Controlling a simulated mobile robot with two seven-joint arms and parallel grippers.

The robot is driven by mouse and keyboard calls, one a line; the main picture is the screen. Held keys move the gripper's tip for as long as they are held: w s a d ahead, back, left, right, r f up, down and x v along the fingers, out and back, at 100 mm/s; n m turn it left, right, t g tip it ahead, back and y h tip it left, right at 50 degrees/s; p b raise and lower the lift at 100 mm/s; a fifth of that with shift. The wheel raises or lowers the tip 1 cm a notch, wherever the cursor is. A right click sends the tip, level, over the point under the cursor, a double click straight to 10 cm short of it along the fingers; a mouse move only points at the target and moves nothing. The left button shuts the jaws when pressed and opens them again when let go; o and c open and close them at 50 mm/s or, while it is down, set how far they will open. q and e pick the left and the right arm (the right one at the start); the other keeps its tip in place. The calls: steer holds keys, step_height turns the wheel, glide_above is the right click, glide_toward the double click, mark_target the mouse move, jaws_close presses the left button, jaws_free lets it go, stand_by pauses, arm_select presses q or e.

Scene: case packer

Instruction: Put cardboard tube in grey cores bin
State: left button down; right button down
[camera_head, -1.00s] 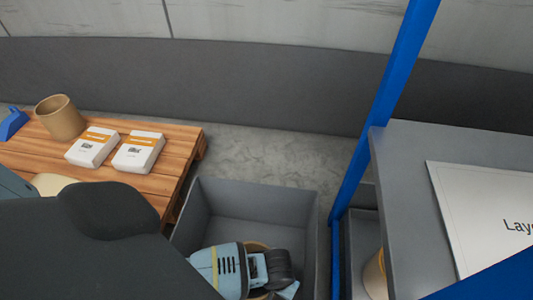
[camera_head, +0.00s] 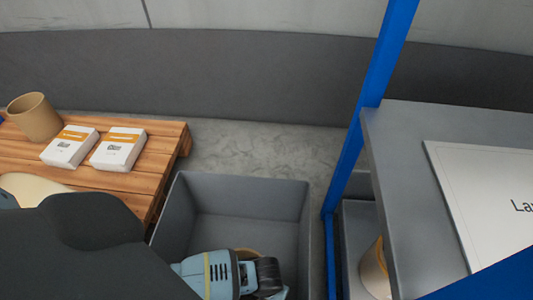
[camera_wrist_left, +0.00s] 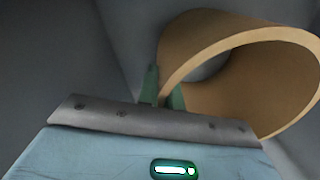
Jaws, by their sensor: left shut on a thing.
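My left gripper (camera_head: 268,278) reaches into the grey bin (camera_head: 308,225). The open brown cardboard tube (camera_head: 247,252) is mostly hidden behind the gripper in the head view. The left wrist view shows the gripper (camera_wrist_left: 164,92) shut on the wall of the tube (camera_wrist_left: 270,85), one finger inside and one outside. The tube is tilted in that view, with grey bin walls around it. I cannot tell whether the tube touches the bin floor. My right gripper is not in view.
A wooden pallet (camera_head: 120,179) on the left carries another tube (camera_head: 36,118) and two white-and-orange boxes (camera_head: 118,150) (camera_head: 70,147). A blue post (camera_head: 357,145) and a grey table (camera_head: 400,170) stand right of the bin. Another tube (camera_head: 374,272) sits below the table.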

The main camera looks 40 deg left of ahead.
arm_select(q)
steer(key=shift+f, duration=0.2)
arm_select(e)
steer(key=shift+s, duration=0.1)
arm_select(q)
steer(key=c, duration=1.6)
jaws_free()
steer(key=shift+c, duration=0.2)
steer(key=shift+o, duration=0.4)
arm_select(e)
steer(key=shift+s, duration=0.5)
